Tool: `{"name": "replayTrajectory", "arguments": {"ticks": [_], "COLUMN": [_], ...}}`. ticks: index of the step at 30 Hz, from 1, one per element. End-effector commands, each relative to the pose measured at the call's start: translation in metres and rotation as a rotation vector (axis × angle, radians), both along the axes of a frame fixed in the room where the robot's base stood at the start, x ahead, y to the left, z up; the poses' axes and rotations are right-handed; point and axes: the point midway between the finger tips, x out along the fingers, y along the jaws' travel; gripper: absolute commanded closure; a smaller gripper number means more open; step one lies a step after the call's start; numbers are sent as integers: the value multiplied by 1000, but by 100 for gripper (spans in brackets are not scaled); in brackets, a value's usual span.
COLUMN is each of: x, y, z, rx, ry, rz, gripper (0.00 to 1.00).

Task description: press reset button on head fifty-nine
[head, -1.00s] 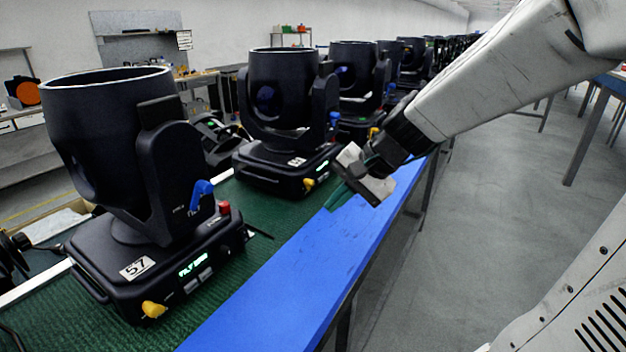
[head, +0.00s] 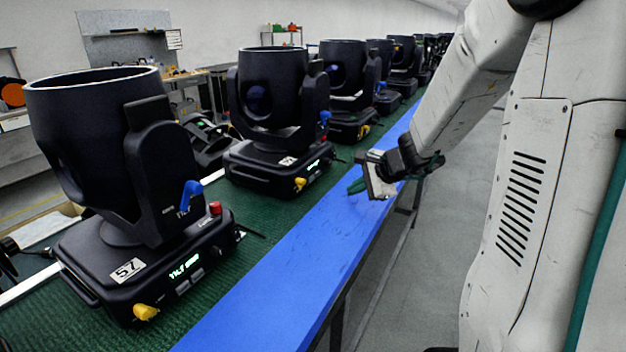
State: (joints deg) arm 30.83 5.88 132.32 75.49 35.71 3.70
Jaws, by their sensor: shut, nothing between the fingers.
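The row of black moving heads runs away from me on a long bench. The nearest head (head: 100,160) wears a plate reading 57 and has a red button (head: 215,208) on its base. The second head (head: 272,95) has a small plate I cannot read surely. The third head (head: 345,75) shows no readable number, so I cannot confirm which is fifty-nine. No reset button is clear on the second or third head.
The blue strip (head: 285,270) along the bench front is clear. Green matting (head: 225,275) lies under the heads. Yellow knobs (head: 146,312) and blue levers (head: 190,194) stick out from the heads. Open grey floor (head: 400,290) lies to the right.

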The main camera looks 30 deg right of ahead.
Motion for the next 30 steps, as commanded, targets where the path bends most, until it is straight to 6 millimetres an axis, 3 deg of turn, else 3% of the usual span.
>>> {"name": "replayTrajectory", "arguments": {"ticks": [18, 30], "x": [62, 71], "y": [42, 47], "z": [0, 0], "rx": [0, 0], "ry": [0, 0], "rz": [4, 2], "gripper": [100, 100]}}
